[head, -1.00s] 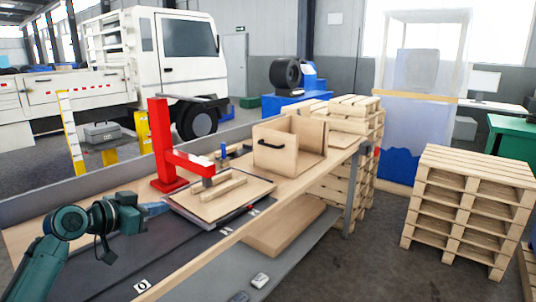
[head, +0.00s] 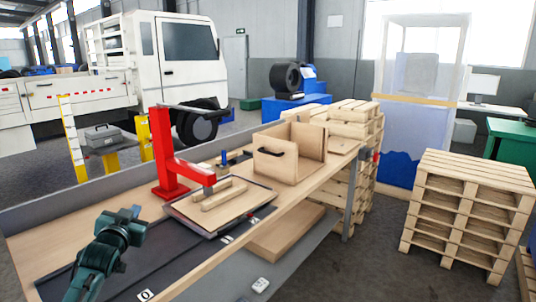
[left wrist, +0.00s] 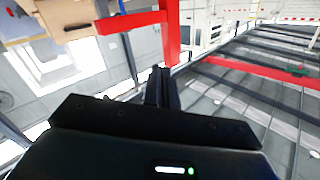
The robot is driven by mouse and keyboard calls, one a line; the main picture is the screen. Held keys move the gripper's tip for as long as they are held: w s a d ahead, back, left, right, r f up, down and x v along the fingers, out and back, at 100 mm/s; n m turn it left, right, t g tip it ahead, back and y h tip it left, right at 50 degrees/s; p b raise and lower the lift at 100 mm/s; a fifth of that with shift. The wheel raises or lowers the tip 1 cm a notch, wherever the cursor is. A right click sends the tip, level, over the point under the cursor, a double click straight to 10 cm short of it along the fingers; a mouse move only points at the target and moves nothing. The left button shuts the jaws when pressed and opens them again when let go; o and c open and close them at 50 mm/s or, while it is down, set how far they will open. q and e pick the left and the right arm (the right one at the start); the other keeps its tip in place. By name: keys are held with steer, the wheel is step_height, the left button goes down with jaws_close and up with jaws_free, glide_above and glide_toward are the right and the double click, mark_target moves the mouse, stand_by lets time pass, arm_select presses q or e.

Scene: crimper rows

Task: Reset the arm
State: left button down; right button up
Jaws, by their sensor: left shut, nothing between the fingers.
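My left arm comes in at the lower left of the head view. Its gripper (head: 134,213) is raised above the near left part of the workbench (head: 50,235), apart from everything on it. In the left wrist view the fingers (left wrist: 162,88) are together with nothing between them. The red crimper press (head: 166,155) stands on the bench to the right of and beyond the gripper, and its red post also shows in the left wrist view (left wrist: 170,35). My right gripper is not in view.
A wooden board (head: 222,213) with wooden bars lies under the press arm. An open wooden box (head: 270,167) with a black handle stands further right. Stacked pallets (head: 465,210) stand on the floor at the right. A dark mat (head: 185,262) covers the bench's near side.

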arm_select(q)
steer(key=shift+m+g+h, duration=0.4)
steer(key=shift+g+h, duration=0.5)
steer(key=s+d+f, duration=0.2)
steer(key=f, duration=0.2)
steer(key=s+d+f, duration=0.2)
steer(key=s+f, duration=0.1)
steer(key=s+d+f, duration=0.2)
steer(key=f, duration=0.2)
steer(key=shift+s+d+f, duration=0.1)
steer(key=shift+s+f, duration=0.05)
steer(key=shift+f, duration=0.15)
steer(key=s+d+f+g+h, duration=0.1)
steer(key=s+d+f, duration=0.3)
steer(key=s, duration=0.6)
steer(key=s+d+f+g+h, duration=0.1)
steer(key=s+d+f, duration=0.4)
steer(key=s, duration=0.6)
steer(key=s+d+f+g+h, duration=0.1)
steer(key=s+d+f, duration=0.4)
steer(key=s, duration=0.5)
steer(key=shift+s+d+n+g, duration=0.3)
steer(key=shift+s+g, duration=0.05)
steer(key=shift+g, duration=0.55)
